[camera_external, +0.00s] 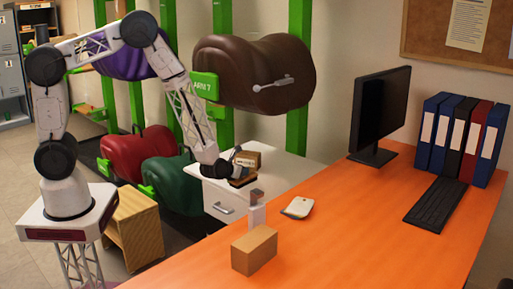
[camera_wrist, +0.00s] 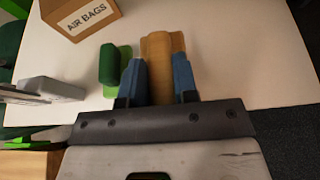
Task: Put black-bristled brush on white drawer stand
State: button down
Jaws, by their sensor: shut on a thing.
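The brush (camera_wrist: 159,60) has a brown wooden back and lies between the two blue fingers of my gripper (camera_wrist: 159,78) in the wrist view. My gripper is shut on it. In the external view my gripper (camera_external: 236,171) is over the white drawer stand (camera_external: 223,206), near its front edge. The brush (camera_external: 243,182) shows there as a small brown and dark shape under the gripper. The stand's white top (camera_wrist: 230,60) fills much of the wrist view. I cannot tell whether the bristles touch it.
A green object (camera_wrist: 109,65) lies close left of my fingers. The orange desk (camera_external: 350,225) is at the right, with a small box (camera_external: 254,250), a bottle (camera_external: 257,212) and a monitor (camera_external: 380,112).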

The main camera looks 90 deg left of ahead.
aim_at(251, 175)
jog(key=w, duration=0.1)
jog(key=w+a, duration=0.1)
jog(key=w, duration=0.1)
jog(key=w+a, duration=0.1)
jog(key=w, duration=0.1)
jog(key=shift+w+a+f, duration=0.1)
jog(key=shift+w+f, duration=0.1)
jog(key=shift+f, duration=0.05)
jog(key=shift+f, duration=1.75)
jog(key=shift+f, duration=0.15)
jog(key=c, duration=0.9)
grip_release()
